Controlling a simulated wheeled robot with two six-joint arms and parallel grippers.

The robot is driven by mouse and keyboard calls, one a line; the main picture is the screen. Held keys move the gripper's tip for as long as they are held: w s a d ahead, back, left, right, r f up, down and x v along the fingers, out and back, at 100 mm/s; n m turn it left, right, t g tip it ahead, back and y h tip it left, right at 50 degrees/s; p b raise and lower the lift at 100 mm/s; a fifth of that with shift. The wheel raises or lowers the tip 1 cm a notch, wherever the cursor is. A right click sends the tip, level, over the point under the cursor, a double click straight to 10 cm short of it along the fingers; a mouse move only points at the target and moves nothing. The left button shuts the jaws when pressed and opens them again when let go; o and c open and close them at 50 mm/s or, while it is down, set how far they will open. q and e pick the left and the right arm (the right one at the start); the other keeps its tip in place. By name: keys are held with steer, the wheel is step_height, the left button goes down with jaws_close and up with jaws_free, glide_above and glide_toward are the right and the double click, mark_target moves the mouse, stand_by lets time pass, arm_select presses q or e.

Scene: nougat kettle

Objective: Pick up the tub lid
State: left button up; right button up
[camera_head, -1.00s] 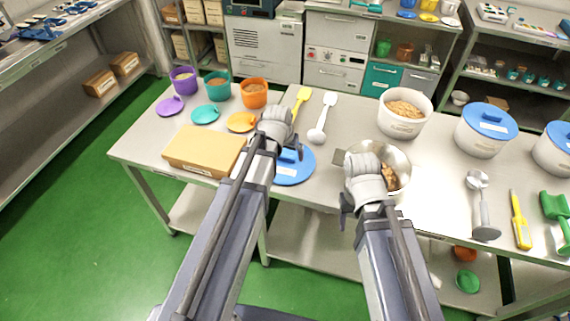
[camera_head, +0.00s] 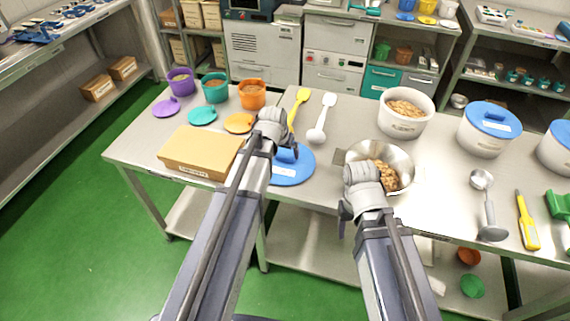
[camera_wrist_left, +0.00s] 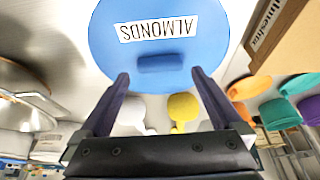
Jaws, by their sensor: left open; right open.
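The tub lid, a flat blue disc (camera_head: 292,176) with a raised bar handle and a white label, lies on the steel table. In the left wrist view the lid (camera_wrist_left: 205,60) reads ALMONDS, and its handle (camera_wrist_left: 162,63) lies just ahead of the gap between my fingertips. My left gripper (camera_wrist_left: 159,76) is open and empty there. In the head view my left arm hides part of the lid. My right gripper (camera_head: 350,208) is open, by the near side of the metal bowl of almonds (camera_head: 401,160); its fingers are partly hidden.
A cardboard box (camera_head: 199,152) lies left of the lid. Yellow (camera_head: 300,98) and white (camera_head: 323,119) spoons lie behind it. An uncovered white tub of almonds (camera_head: 405,126) and blue-lidded tubs (camera_head: 486,140) stand to the right. Small cups (camera_head: 215,92) and their lids fill the back left.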

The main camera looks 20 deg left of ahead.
mark_target(285, 156)
arm_select(q)
steer(key=b+x, duration=0.2)
steer(key=x, duration=0.2)
steer(key=shift+b, duration=0.35)
steer(key=shift+r, duration=0.1)
steer(key=shift+c, duration=0.4)
steer(key=c, duration=1.2)
step_height(285, 156, up, 10)
steer(key=p, duration=1)
steer(key=shift+r, duration=0.1)
